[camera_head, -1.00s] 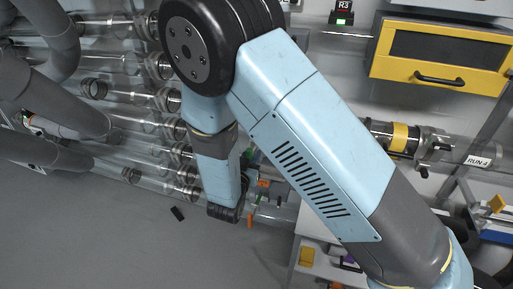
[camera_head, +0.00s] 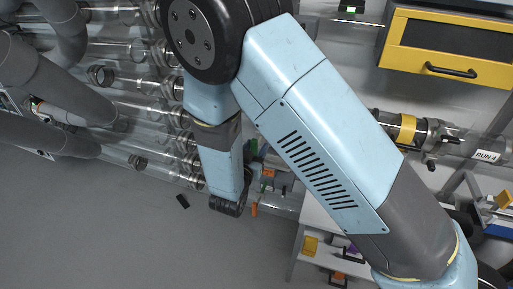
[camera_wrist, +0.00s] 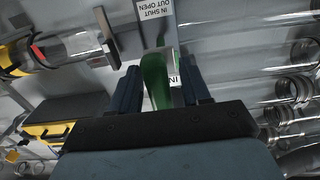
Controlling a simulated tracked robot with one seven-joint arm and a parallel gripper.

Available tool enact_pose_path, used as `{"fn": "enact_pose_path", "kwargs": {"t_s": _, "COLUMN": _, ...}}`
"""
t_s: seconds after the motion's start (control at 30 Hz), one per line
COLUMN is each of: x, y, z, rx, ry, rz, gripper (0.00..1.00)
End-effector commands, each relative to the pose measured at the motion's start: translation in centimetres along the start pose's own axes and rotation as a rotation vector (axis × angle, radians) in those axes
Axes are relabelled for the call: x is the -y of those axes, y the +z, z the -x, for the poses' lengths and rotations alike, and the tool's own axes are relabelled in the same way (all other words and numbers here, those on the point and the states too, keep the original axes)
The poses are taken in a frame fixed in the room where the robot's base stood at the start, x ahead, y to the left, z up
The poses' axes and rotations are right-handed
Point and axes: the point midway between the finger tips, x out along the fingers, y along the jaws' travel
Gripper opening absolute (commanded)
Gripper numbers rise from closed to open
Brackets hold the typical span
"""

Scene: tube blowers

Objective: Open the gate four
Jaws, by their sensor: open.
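A green upright handle (camera_wrist: 155,80) stands between the two dark fingers of my gripper (camera_wrist: 160,82) in the wrist view. The fingers are open, one on each side of it, and the left finger looks nearer. I cannot tell whether either touches it. A white label reading "IN SHUT, OUT OPEN" (camera_wrist: 155,9) shows upside down just beyond the handle. In the head view a clear tube is labelled "RUN 4" (camera_head: 486,155). My arm covers much of the middle there, and the gripper's fingers cannot be made out.
Several clear tubes with metal collars run along the right of the wrist view (camera_wrist: 250,60). A tube with a yellow band (camera_head: 406,131) lies right of my arm in the head view. A yellow cabinet (camera_head: 450,70) hangs at upper right. Grey floor (camera_head: 110,220) is open at lower left.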

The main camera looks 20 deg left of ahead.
Motion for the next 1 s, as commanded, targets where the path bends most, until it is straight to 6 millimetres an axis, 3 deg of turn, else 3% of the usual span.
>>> {"fn": "enact_pose_path", "kwargs": {"t_s": 0.6, "x": 0.0, "y": 0.1, "z": 11.0, "rx": 0.001, "ry": -0.003, "rz": 0.000, "gripper": 0.47}}
{"fn": "enact_pose_path", "kwargs": {"t_s": 0.8, "x": 0.0, "y": 0.1, "z": 12.6, "rx": 0.000, "ry": -0.002, "rz": 0.000, "gripper": 0.47}}
{"fn": "enact_pose_path", "kwargs": {"t_s": 1.0, "x": -0.1, "y": 0.1, "z": 12.9, "rx": 0.000, "ry": 0.000, "rz": 0.000, "gripper": 0.47}}
